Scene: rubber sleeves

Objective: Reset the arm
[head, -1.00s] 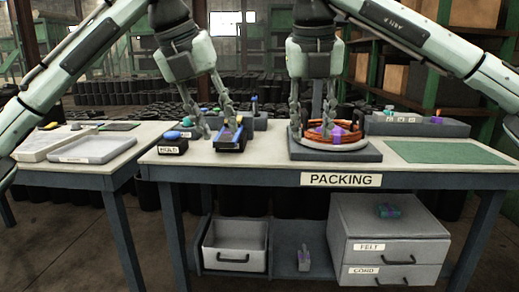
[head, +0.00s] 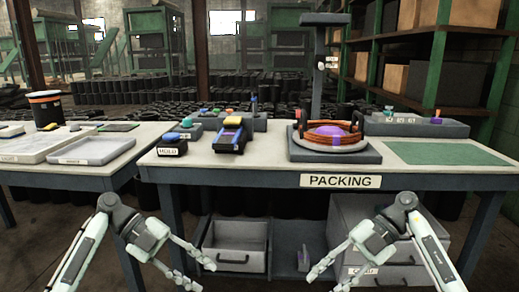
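My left gripper (head: 204,277) is at the bottom left of centre, in front of the table and below its top. Its two fingers are apart, with nothing visible between them. My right gripper (head: 323,283) is at the bottom right of centre, also low in front of the table. Its fingers are apart and it appears empty. Both forearms fold up from the bottom corners and slope down toward the middle. Both grippers are clear of the tabletop (head: 270,178).
On the table are a HOLD box (head: 173,149), a dark blue-and-yellow device (head: 230,138), and an orange coil (head: 318,140) around a purple dome (head: 338,131). A green mat (head: 445,153) is bare. Below are an open drawer (head: 235,250) and a cabinet (head: 350,212) partly behind my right arm.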

